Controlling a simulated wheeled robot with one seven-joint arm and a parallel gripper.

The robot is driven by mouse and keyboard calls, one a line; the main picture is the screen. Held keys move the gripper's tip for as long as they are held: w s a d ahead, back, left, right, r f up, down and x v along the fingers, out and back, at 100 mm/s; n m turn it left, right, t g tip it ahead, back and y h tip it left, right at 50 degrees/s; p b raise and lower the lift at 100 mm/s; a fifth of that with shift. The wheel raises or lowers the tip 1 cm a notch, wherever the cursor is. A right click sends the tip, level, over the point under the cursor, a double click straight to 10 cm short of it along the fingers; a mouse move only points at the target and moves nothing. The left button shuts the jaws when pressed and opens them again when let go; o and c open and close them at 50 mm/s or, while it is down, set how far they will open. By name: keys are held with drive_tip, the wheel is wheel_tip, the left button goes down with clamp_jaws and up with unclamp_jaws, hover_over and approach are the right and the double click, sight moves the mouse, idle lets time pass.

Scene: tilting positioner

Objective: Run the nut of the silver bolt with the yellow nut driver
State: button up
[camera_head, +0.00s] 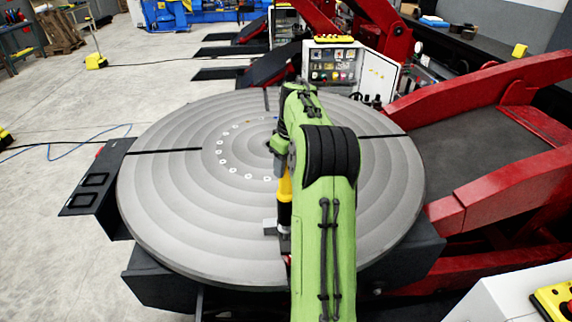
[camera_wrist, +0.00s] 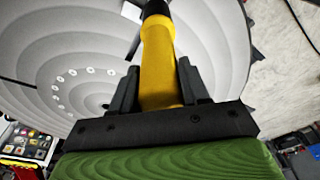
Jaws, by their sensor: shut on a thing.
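The yellow nut driver (camera_head: 285,188) stands roughly upright over the front part of the round grey table (camera_head: 175,200), beside my green arm. In the wrist view, my gripper (camera_wrist: 158,88) is shut on the driver's yellow handle (camera_wrist: 157,62), with one dark finger on each side. The driver's black end (camera_wrist: 156,9) points away from the gripper and is cut by the top of the frame. A small grey block (camera_head: 270,227) shows just left of the driver's lower end. I cannot make out the silver bolt or its nut in either view.
A ring of small pale round marks (camera_head: 224,161) lies around the table's middle. Dark slots cross the tabletop. The red frame (camera_head: 500,185) rises at the right, and a white control cabinet (camera_head: 335,65) stands behind. The table's left side is clear.

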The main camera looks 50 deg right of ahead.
drive_tip(key=m, duration=0.4)
drive_tip(key=shift+h, duration=0.3)
drive_tip(key=m, duration=0.4)
drive_tip(key=shift+a+r+h, duration=0.1)
drive_tip(key=shift+h, duration=0.2)
drive_tip(key=m+g+p, duration=0.1)
drive_tip(key=m, duration=0.8)
drive_tip(key=shift+p, duration=0.4)
drive_tip(key=shift+f+b, duration=1.65)
drive_tip(key=shift+f, duration=0.55)
drive_tip(key=shift+s+f+b, duration=0.15)
drive_tip(key=shift+f+b, duration=0.35)
drive_tip(key=shift+b, duration=0.05)
